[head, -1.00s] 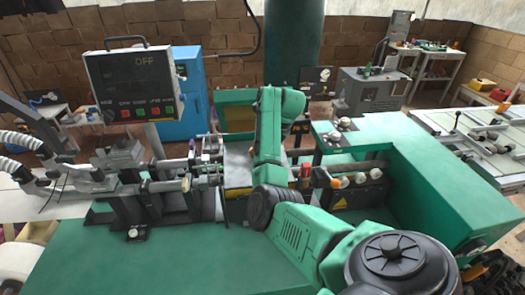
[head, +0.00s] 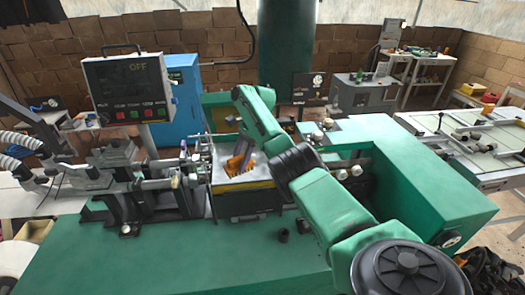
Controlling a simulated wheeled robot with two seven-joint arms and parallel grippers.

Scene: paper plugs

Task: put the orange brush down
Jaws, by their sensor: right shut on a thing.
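My right gripper (head: 243,148) is small and partly hidden by my green right forearm, which crosses the middle of the head view. It is shut and points down over an open metal tray (head: 247,187). The orange brush (head: 236,165) shows at the gripper, low over or inside the tray. I cannot tell whether the brush touches the tray floor. Other orange-brown pieces close by blur its outline. My left gripper is not in view.
The tray sits in the green machine bench (head: 150,255). Grey clamps and rods (head: 150,185) stand left of it, below a control display (head: 130,88) reading OFF. A green housing (head: 420,175) stands to the right. The bench's front is mostly clear.

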